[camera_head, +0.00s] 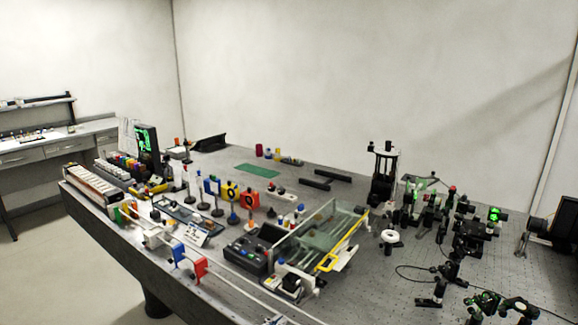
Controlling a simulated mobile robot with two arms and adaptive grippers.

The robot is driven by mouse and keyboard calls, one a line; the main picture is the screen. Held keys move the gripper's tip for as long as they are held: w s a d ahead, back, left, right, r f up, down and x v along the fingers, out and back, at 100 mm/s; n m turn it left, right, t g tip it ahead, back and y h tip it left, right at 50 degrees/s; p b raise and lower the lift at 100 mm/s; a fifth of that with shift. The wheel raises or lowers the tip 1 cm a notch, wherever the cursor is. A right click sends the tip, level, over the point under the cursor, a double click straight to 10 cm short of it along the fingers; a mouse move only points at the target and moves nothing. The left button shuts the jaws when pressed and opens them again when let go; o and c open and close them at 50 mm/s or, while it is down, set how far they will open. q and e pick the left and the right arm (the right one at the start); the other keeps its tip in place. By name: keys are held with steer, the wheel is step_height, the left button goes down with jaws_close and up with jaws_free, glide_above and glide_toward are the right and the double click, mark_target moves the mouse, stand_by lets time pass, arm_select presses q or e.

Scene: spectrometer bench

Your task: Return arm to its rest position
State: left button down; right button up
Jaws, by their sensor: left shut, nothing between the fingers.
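Only a small part of what looks like my left gripper (275,320) shows, at the bottom edge of the head view, low over the front of the bench. It is shut and empty. The rest of it and its arm are cut off by the frame. My right gripper is not in view. The grey optical bench (345,205) fills the middle and right of the view.
A clear-lidded instrument with a yellow edge (345,250) stands near the front middle. Left of it are a dark control box (245,255) and colored plates on posts (230,190). Optics mounts (475,235) crowd the right. A green mat (258,170) lies farther back.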

arm_select(q)
steer(key=s+a+f+n+g+y, duration=0.25)
steer(key=s+a+f, duration=0.35)
steer(key=s, duration=0.4)
steer(key=s+a+f+n+g+y, duration=0.1)
steer(key=s+a+f+g+y, duration=0.15)
steer(key=s+a+f, duration=0.55)
steer(key=s+a+f+n+g+y, duration=0.1)
steer(key=s+a+f+g+y, duration=0.25)
steer(key=s, duration=0.75)
step_height(320, 180, down, 26)
steer(key=s+g+h, duration=0.1)
steer(key=s+a+f+g+b, duration=0.1)
steer(key=s+a+f, duration=0.2)
steer(key=s+f, duration=1.5)
steer(key=shift+a+f, duration=0.15)
steer(key=shift+f, duration=0.2)
